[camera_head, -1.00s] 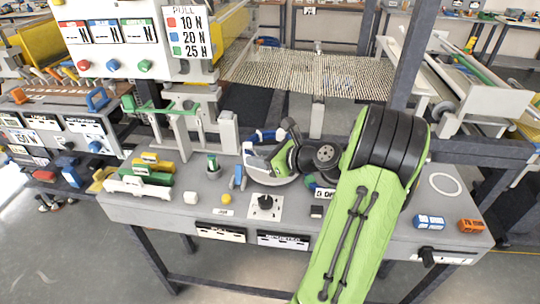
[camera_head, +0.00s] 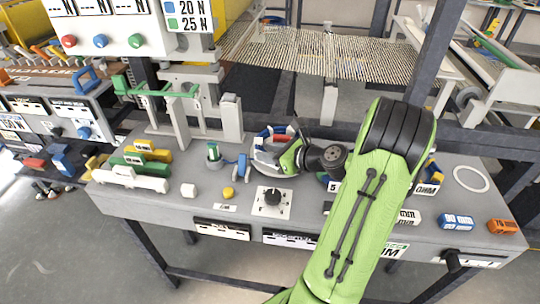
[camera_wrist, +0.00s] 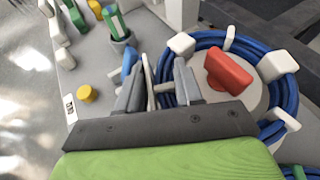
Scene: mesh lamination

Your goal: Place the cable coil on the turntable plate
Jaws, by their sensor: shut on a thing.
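The cable coil (camera_wrist: 211,38) is a blue ring bound with white clips; in the wrist view it surrounds a pale round hub with a red block (camera_wrist: 228,70). In the head view the coil (camera_head: 262,138) shows partly behind my gripper, at the pale turntable plate (camera_head: 264,168). My gripper (camera_wrist: 160,88) is shut on the near side of the coil, with a thin white piece and blue cable between its fingers. In the head view my gripper (camera_head: 291,158) hides part of coil and plate. I cannot tell whether the coil touches the plate.
A white ring (camera_head: 471,179) and blue (camera_head: 455,221) and orange (camera_head: 502,226) blocks lie right. A mesh sheet hangs behind.

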